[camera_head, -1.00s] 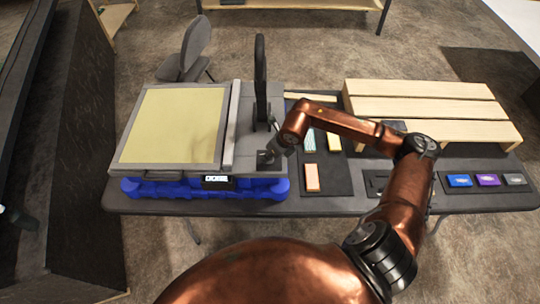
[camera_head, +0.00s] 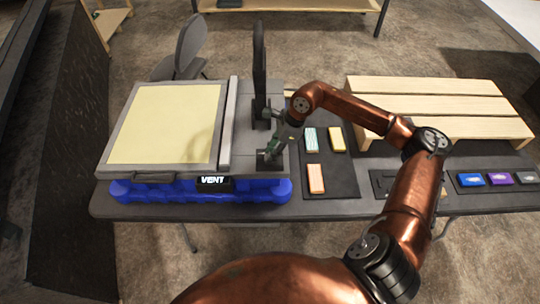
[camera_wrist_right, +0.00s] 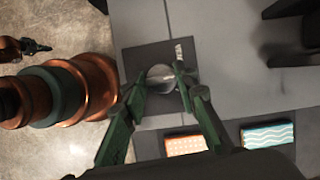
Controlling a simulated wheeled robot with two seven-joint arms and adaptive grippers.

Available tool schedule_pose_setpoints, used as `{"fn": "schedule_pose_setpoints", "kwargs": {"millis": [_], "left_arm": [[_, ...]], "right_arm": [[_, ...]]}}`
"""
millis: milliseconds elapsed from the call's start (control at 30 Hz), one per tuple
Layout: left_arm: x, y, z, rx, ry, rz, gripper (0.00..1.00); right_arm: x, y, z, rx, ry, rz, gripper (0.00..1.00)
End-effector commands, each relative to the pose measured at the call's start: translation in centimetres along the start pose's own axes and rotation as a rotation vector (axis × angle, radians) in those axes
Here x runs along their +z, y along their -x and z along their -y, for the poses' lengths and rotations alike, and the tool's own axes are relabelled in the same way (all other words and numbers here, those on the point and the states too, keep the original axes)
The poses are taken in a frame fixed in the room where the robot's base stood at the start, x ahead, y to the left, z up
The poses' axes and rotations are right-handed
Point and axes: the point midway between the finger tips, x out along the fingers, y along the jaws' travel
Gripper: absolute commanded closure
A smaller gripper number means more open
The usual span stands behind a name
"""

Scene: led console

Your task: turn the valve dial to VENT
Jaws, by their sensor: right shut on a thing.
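The valve dial (camera_wrist_right: 160,77) is a small round grey knob on a dark square plate at the console's front right corner. My right gripper (camera_wrist_right: 158,88) has its green fingers closed on either side of the dial. In the head view my right gripper (camera_head: 272,150) reaches down at that corner and hides most of the dial. The console (camera_head: 228,125) has a small display (camera_head: 214,183) on its front that reads VENT. A small dark shape with copper (camera_wrist_right: 28,46) at the wrist view's left edge looks like my left gripper; its jaw state is unclear.
A black upright lever (camera_head: 259,65) stands behind the dial. A dark mat (camera_head: 335,180) with orange, teal and yellow blocks lies to the right. A slatted wooden stand (camera_head: 430,100) and blue, purple and grey blocks are farther right. Blue padding (camera_head: 150,190) runs under the console.

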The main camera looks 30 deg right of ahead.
Motion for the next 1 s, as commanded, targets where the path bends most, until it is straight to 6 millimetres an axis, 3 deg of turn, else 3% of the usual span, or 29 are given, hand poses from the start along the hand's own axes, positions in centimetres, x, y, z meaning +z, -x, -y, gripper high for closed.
{"fn": "schedule_pose_setpoints", "kwargs": {"millis": [500, 1000], "left_arm": [[1.5, -4.2, -0.3, 0.003, -0.001, 0.021, 1.0], [2.2, -5.8, -0.4, 0.004, -0.001, 0.031, 1.0]], "right_arm": [[0.0, -0.2, 0.5, 0.175, 0.431, -0.001, 0.97], [0.1, 0.0, 0.5, 0.263, 0.643, -0.003, 0.97]]}}
